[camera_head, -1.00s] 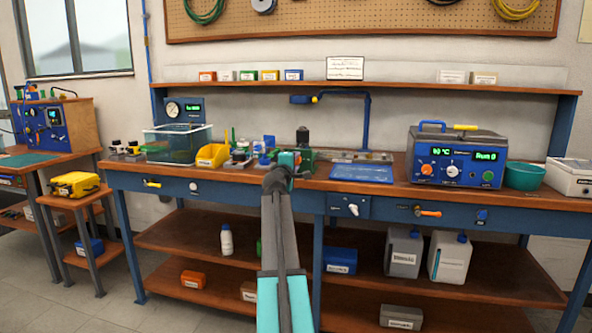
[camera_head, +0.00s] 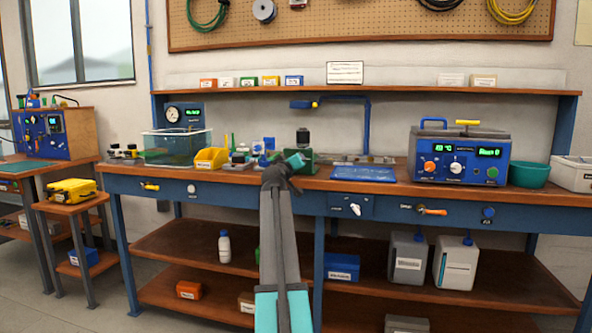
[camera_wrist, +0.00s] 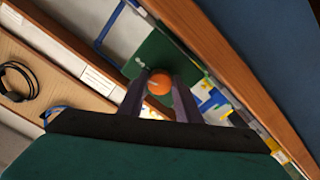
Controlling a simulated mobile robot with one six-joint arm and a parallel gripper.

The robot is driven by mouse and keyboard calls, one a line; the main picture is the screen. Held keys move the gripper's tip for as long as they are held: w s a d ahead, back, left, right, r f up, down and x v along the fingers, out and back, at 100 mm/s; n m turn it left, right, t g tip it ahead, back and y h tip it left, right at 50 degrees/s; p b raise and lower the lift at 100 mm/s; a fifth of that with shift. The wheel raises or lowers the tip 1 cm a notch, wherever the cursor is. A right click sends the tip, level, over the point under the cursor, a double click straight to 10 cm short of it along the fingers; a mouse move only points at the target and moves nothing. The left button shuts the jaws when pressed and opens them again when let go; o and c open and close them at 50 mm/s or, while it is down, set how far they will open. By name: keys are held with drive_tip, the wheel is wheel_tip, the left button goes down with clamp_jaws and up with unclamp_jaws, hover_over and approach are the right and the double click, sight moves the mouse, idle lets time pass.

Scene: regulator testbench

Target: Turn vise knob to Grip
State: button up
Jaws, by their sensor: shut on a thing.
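The green vise (camera_head: 304,147) stands on the bench top, just behind my gripper (camera_head: 294,160) in the head view. In the wrist view its green face (camera_wrist: 153,55) fills the area behind an orange round knob (camera_wrist: 159,85). My gripper's two fingers (camera_wrist: 160,90) stand on either side of the knob and are shut on it. In the head view my wrist hides the knob. I cannot read a Grip mark or make out the knob's setting.
A yellow bin (camera_head: 211,159) and a clear tank (camera_head: 176,146) stand left of the vise. A blue mat (camera_head: 362,173) lies to its right, then a blue control unit (camera_head: 461,157). A shelf (camera_head: 400,92) runs above the bench.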

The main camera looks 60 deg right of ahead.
drive_tip(key=shift+w+a+f+m+b, duration=0.15)
drive_tip(key=shift+m+b, duration=0.55)
drive_tip(key=shift+m, duration=0.4)
drive_tip(key=shift+s+d+f+m+b, duration=0.1)
drive_tip(key=shift+m+b, duration=0.55)
drive_tip(key=shift+m, duration=0.45)
drive_tip(key=o, duration=0.9)
drive_tip(key=shift+r, duration=0.1)
drive_tip(key=shift+o, duration=0.8)
drive_tip(key=shift+r, duration=0.1)
drive_tip(key=shift+a, duration=0.15)
drive_tip(key=p+v, duration=0.4)
drive_tip(key=v, duration=0.9)
drive_tip(key=shift+a, duration=0.25)
